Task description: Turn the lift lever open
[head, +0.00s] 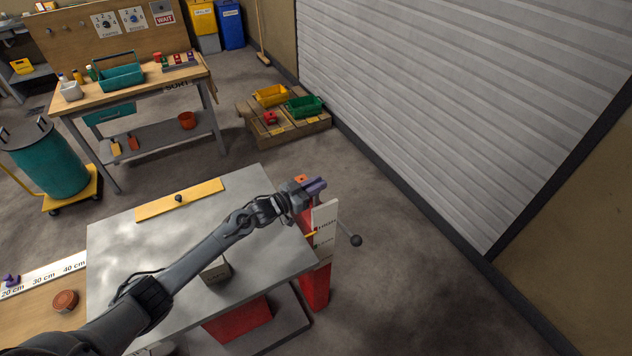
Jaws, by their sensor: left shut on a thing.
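The lever, a thin rod with a dark ball knob (356,240), sticks out to the right of a white labelled plate (325,216). The plate stands on a red post (316,288) at the right edge of the grey table. A small yellow pointer (312,233) is beside the plate; its lettering is too small to read. My left gripper (316,187) is just above the plate, apart from the ball knob. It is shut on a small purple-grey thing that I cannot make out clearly. My right gripper is not in view.
The grey table (130,245) carries a yellow strip (180,199) with a black knob and a small box (215,270). A low pallet (285,125) with bins stands behind. A shutter wall (450,90) is at right. The floor right of the lever is clear.

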